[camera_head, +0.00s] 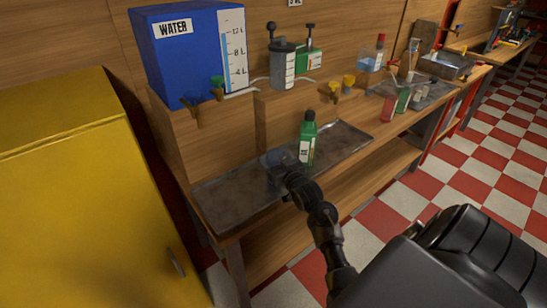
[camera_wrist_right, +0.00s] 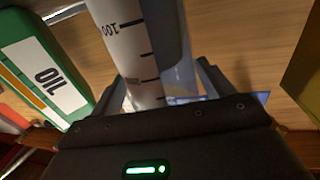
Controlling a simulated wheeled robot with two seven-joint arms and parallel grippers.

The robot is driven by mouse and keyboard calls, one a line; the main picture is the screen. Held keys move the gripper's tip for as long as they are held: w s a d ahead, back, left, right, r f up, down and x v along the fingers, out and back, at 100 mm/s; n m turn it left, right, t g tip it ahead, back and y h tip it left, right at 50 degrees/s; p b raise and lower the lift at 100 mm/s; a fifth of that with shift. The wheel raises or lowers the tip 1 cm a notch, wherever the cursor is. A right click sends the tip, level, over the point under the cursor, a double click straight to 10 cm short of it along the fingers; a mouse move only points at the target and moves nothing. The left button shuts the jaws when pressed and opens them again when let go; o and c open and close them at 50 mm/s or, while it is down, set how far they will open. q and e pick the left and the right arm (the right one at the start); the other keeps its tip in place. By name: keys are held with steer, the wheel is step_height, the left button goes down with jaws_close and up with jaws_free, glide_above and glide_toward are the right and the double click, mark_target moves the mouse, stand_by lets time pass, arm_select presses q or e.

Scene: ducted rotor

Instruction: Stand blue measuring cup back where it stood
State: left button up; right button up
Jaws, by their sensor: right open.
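The blue measuring cup (camera_head: 274,158) is a faint, see-through bluish shape on the dark metal tray (camera_head: 228,194) in the head view, partly hidden by my right gripper (camera_head: 286,171). In the right wrist view a cup-like body with a white scale (camera_wrist_right: 138,40), black marks and the number 100 stands between the fingers of my right gripper (camera_wrist_right: 163,88). It has a bluish see-through side and seems to be the same cup. My right gripper is open around it; finger contact cannot be told. My left gripper is not in view.
A green bottle (camera_head: 307,143) stands on the tray close to the right of the gripper. A blue water tank (camera_head: 185,60) and a grey graduated can (camera_head: 283,65) stand on the raised shelf behind. A yellow cabinet (camera_head: 70,200) fills the left side.

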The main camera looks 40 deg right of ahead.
steer(key=s+a+b, duration=0.1)
steer(key=s, duration=0.8)
steer(key=shift+s+a, duration=0.25)
steer(key=shift+a, duration=0.1)
steer(key=s+a+f+n+g+y, duration=0.2)
steer(key=s+a+f+g, duration=0.5)
steer(key=s+a+f, duration=0.35)
steer(key=s+a+f+n+g+y, duration=0.15)
steer(key=s+a+g, duration=0.25)
steer(key=s, duration=0.4)
steer(key=s+a+f+n+g, duration=0.1)
steer(key=s+a+f+g, duration=0.15)
steer(key=s+a, duration=0.4)
steer(key=s+d+f+g, duration=0.1)
steer(key=s+f, duration=0.1)
steer(key=f, duration=1.2)
steer(key=s+d+f+g, duration=0.1)
steer(key=f, duration=1.3)
steer(key=s+d+f+g, duration=0.1)
steer(key=s+d+f, duration=0.1)
steer(key=s+f, duration=1.1)
steer(key=s, duration=0.3)
steer(key=shift+d+f, duration=0.2)
steer(key=shift+f, duration=0.2)
